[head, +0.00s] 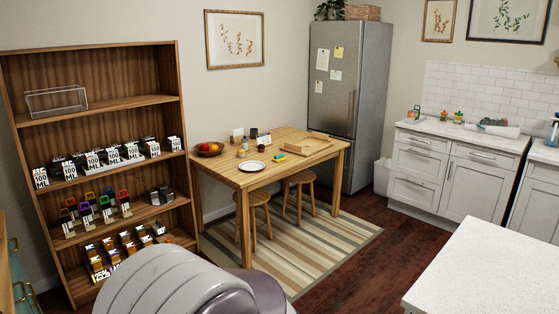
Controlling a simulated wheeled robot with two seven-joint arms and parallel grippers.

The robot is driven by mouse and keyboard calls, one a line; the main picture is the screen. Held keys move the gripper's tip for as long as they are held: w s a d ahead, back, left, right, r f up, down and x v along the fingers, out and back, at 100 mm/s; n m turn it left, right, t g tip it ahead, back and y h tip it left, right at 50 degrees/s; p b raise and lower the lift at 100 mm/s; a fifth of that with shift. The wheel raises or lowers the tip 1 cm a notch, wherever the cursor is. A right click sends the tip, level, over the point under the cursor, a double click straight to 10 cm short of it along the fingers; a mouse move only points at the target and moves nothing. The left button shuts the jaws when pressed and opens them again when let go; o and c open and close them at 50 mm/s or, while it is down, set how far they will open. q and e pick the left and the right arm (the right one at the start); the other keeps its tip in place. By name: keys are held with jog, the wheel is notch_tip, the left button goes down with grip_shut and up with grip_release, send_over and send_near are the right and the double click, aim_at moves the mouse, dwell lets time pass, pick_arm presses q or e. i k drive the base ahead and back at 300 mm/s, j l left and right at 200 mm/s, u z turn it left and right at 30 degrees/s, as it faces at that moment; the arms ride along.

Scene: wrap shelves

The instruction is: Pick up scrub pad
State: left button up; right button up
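A small green and yellow block, which looks like the scrub pad (279,156), lies on the wooden table (313,157) in the head view. It sits just right of a white plate (252,166) and left of a wooden tray (306,145). It is far off and small, so its details are hard to tell. Neither of my grippers shows in the view. A rounded grey part of my own body fills the bottom left of the picture.
A fruit bowl (209,149) and small jars share the table. Two stools (299,179) stand at its front over a striped rug (315,245). A stocked bookshelf (111,108) is left, a white counter (495,270) lower right. Dark floor between rug and counter is clear.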

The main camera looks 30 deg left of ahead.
aim_at(278, 158)
jog(key=i+j+u, duration=0.25)
jog(key=i+u, duration=0.15)
jog(key=i+j+u, duration=0.1)
jog(key=i+u, duration=0.3)
jog(key=i, duration=0.2)
